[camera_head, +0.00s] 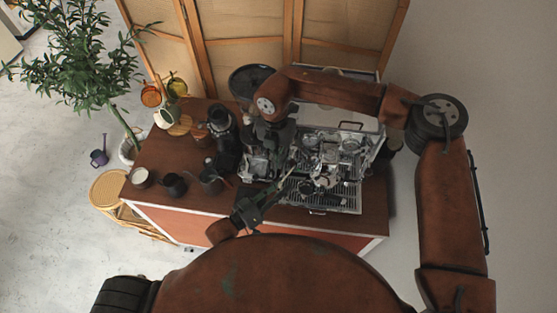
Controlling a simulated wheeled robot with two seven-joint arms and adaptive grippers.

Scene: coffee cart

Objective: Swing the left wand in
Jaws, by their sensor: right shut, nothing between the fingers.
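The silver espresso machine (352,134) stands on the right half of the cart. A thin pale rod (289,173) slants at its left front corner; it looks like the left wand, but it is too small to be sure. My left gripper (272,190) is low at the cart's front edge, its tips close to this rod; whether they touch it, and whether they are open, I cannot tell. My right gripper (262,166) hangs down from above at the machine's left side, shut and empty. My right arm hides part of the machine's back.
The wooden cart top (150,160) holds a black grinder (222,135), several dark cups and pitchers (174,185) and a white cup (140,177) to the left. A folding screen (240,40) stands behind. A plant (85,60) and wicker stool (108,190) stand left. The floor at right is clear.

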